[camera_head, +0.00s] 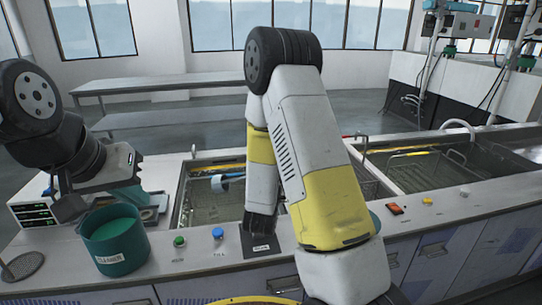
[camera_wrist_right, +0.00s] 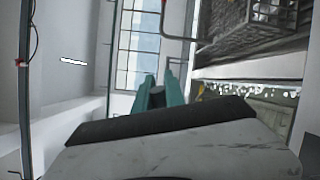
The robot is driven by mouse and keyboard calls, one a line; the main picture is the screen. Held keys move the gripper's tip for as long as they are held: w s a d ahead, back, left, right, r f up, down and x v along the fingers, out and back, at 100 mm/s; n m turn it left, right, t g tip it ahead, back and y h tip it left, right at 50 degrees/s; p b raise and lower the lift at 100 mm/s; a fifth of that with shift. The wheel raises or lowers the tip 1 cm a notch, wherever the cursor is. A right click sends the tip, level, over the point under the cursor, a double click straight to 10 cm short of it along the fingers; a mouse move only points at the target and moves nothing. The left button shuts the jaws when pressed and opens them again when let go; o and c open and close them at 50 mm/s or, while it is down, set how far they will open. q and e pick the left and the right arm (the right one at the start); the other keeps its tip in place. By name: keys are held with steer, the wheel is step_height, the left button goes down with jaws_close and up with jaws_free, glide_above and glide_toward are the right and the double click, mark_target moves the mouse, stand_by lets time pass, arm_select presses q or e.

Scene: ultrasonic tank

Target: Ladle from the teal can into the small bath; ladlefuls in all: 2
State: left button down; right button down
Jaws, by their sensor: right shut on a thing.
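The teal can (camera_head: 115,246), labelled and holding green liquid, stands on the counter at the left front. In the right wrist view, my right gripper (camera_wrist_right: 158,93) is shut on a dark piece, probably the ladle's handle. A bluish-grey cup (camera_head: 220,183), probably the ladle's bowl, shows left of my right arm, over the left basin (camera_head: 186,200). I cannot tell whether it holds liquid. I cannot tell which basin is the small bath.
A green knob (camera_head: 179,241) and a blue knob (camera_head: 218,233) stand on the counter front. A wire basket (camera_head: 415,165) sits at the right basin.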

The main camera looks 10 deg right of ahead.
steer(key=w+a+r+n, duration=0.4)
steer(key=a+r+n, duration=0.3)
steer(key=a+r, duration=0.1)
steer(key=w+a+r+n, duration=0.4)
steer(key=a+r+n, duration=0.3)
steer(key=a+r, duration=0.2)
steer(key=shift+w+a+r, duration=0.25)
steer(key=shift+w+a, duration=0.1)
steer(key=shift+a, duration=0.05)
stand_by(0.5)
